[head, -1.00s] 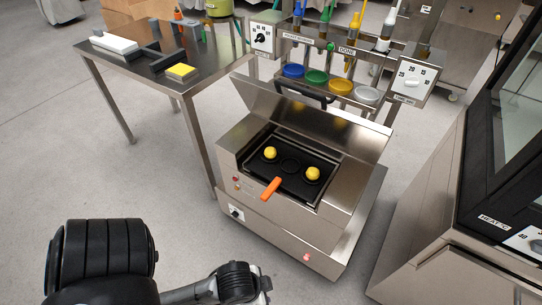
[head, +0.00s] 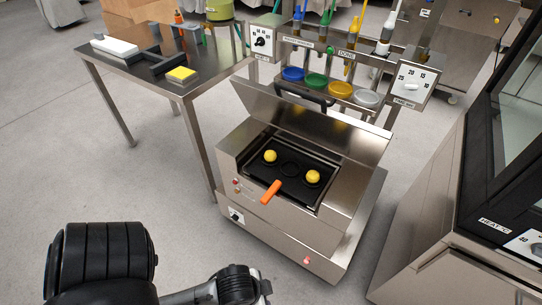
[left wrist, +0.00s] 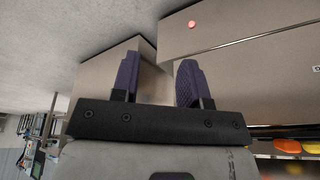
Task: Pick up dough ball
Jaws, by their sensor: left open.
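Two yellow dough balls sit in the black tray (head: 292,169) of the open steel machine, one on the left (head: 270,156) and one on the right (head: 312,177), with an empty round hollow between them. An orange handle (head: 272,193) sticks out from the tray's front. In the left wrist view my left gripper (left wrist: 158,80) is open, with nothing between its dark fingers. Steel machine sides and the floor lie beyond it. In the head view my left arm enters at the bottom left, and its gripper is not in the picture. My right gripper is not in view.
The machine's lid (head: 311,125) is raised. Behind it is a rack with coloured bowls (head: 316,77) and hanging tools. A steel table (head: 168,88) at the left holds a yellow block (head: 181,74). A glass-doored oven (head: 505,150) stands right. Open floor lies at left.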

